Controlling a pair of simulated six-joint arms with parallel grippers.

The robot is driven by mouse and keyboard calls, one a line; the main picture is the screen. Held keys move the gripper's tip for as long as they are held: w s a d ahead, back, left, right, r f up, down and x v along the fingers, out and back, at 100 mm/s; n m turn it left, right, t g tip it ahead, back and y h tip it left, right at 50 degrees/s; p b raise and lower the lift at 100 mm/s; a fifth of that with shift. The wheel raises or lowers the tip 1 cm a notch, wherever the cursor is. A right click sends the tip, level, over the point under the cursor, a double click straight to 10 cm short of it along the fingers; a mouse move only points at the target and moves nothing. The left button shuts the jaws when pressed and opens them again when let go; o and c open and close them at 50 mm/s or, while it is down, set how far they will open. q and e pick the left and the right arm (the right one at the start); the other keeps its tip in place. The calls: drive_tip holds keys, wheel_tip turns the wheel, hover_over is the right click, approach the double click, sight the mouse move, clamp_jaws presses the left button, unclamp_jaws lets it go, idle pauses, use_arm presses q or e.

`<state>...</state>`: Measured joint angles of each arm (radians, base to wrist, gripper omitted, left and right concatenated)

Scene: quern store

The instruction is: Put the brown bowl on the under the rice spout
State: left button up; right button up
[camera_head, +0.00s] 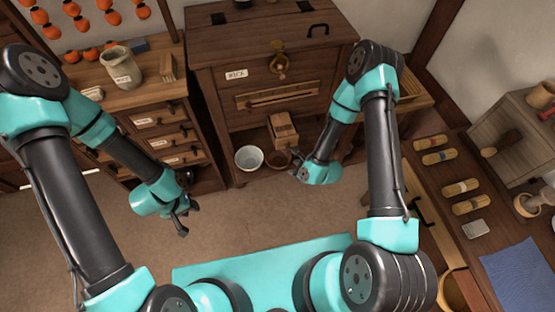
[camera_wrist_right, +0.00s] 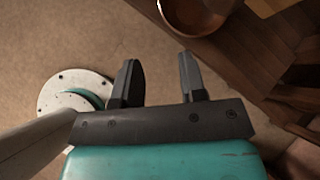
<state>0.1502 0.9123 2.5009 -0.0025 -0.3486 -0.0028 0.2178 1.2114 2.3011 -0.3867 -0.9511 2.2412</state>
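The brown bowl (camera_head: 278,158) sits on the low front ledge of the rice cabinet, partly hidden near my right arm. It also shows at the top edge of the right wrist view (camera_wrist_right: 192,14), cut off by the frame. The brass rice spout (camera_head: 279,63) is on the cabinet front, beside a RICE label and above the bowl's level. My right gripper (camera_head: 297,174) is just in front of the brown bowl. In the right wrist view its fingers (camera_wrist_right: 160,85) are apart and empty, short of the bowl. My left gripper (camera_head: 188,217) looks open and empty over the floor.
A white bowl (camera_head: 249,158) stands left of the brown bowl. A wooden box (camera_head: 284,130) stands behind them. A drawer unit with a jar (camera_head: 121,68) is at the left. The middle floor is clear.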

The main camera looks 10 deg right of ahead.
drive_tip(key=x, duration=1.2)
drive_tip(key=shift+f, duration=0.15)
drive_tip(key=shift+x, duration=2.6)
drive_tip(key=shift+w+d, duration=0.1)
drive_tip(key=shift+w, duration=0.05)
drive_tip(key=shift+c, duration=0.2)
clamp_jaws()
